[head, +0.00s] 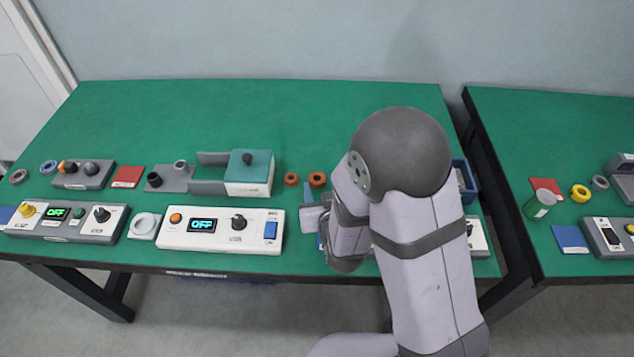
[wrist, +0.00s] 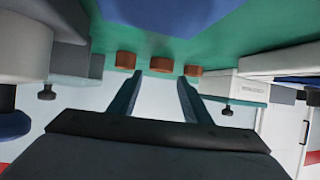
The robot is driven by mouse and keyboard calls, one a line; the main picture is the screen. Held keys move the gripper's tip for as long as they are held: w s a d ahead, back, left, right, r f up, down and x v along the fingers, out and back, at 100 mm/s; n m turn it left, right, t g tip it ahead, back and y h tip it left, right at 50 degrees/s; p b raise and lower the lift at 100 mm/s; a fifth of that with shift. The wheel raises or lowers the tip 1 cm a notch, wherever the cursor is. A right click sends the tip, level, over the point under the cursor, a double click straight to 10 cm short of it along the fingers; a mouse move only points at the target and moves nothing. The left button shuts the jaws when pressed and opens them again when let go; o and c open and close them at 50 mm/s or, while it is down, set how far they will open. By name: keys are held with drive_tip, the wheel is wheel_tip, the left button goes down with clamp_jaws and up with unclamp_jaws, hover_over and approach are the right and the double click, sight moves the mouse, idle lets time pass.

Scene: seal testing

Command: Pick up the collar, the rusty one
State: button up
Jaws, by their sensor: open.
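Two rusty orange-brown ring-shaped pieces, a left one (head: 291,179) and a right one (head: 317,179), lie on the green table right of the teal-topped box in the head view. The wrist view shows three rusty pieces in a row: left (wrist: 126,60), middle (wrist: 161,65) and right (wrist: 193,70). I cannot tell which is the collar. My gripper (wrist: 160,78) is open and empty, with its fingers pointing toward the row and the middle piece beyond the gap. In the head view, my arm hides part of the table here.
The teal-topped white box (head: 249,183) stands left of the rusty pieces. A white control panel (head: 221,229) sits in front. A dull brownish ring (head: 18,177) and a blue ring (head: 48,167) lie far left. The back of the green table (head: 250,115) is clear.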

sight(316, 175)
drive_tip(key=shift+p+x, duration=0.65)
drive_tip(key=shift+x, duration=2)
drive_tip(key=shift+s+a+f, duration=0.1)
drive_tip(key=shift+s, duration=0.05)
drive_tip(key=c, duration=0.9)
drive_tip(key=shift+c, duration=0.3)
